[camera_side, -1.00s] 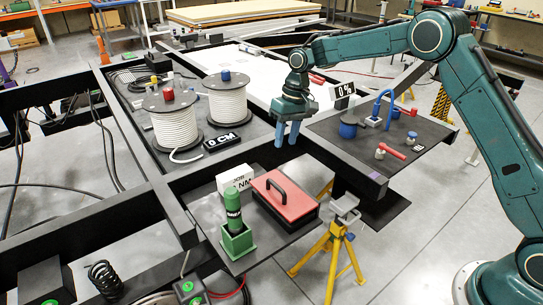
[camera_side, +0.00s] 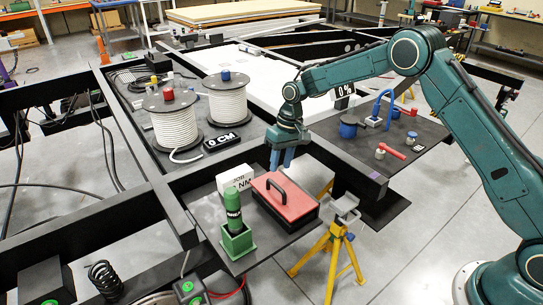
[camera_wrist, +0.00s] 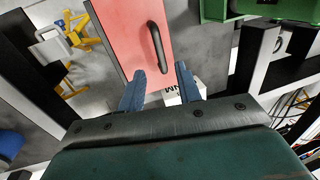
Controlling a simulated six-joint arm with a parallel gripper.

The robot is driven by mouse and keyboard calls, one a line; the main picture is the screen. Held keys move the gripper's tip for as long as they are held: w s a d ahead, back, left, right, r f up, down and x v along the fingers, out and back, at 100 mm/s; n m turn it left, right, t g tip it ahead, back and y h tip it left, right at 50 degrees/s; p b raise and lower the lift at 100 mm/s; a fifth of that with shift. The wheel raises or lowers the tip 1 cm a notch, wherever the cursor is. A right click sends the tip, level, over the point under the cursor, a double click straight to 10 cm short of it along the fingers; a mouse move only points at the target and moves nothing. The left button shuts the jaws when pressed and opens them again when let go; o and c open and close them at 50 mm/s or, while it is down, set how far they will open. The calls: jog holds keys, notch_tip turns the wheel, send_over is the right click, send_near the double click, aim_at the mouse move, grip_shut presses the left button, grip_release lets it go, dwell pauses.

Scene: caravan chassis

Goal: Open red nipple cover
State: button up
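The red cover (camera_side: 287,195) is the flat red lid of a dark box, with a black bar handle (camera_side: 275,189) on top. It lies closed on a dark shelf of the chassis. My gripper (camera_side: 281,160) hangs above and behind the red lid, pointing down, its fingers apart from the handle. In the wrist view the two blue fingers (camera_wrist: 159,88) are spread with nothing between them. The red cover (camera_wrist: 125,30) and its handle (camera_wrist: 157,47) lie beyond the fingertips there.
A white sign box (camera_side: 236,179) stands just left of the red lid. A green holder with a green bottle (camera_side: 235,225) stands in front left. A yellow stand (camera_side: 333,240) is at the right. Two cable spools (camera_side: 174,122) stand behind on the left.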

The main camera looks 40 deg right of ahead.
aim_at(276, 185)
jog(key=shift+a+f, duration=0.2)
jog(key=shift+f, duration=0.8)
jog(key=shift+a+f, duration=0.25)
jog(key=shift+f, duration=0.8)
jog(key=shift+a+f, duration=0.2)
jog(key=shift+f, duration=0.8)
grip_shut()
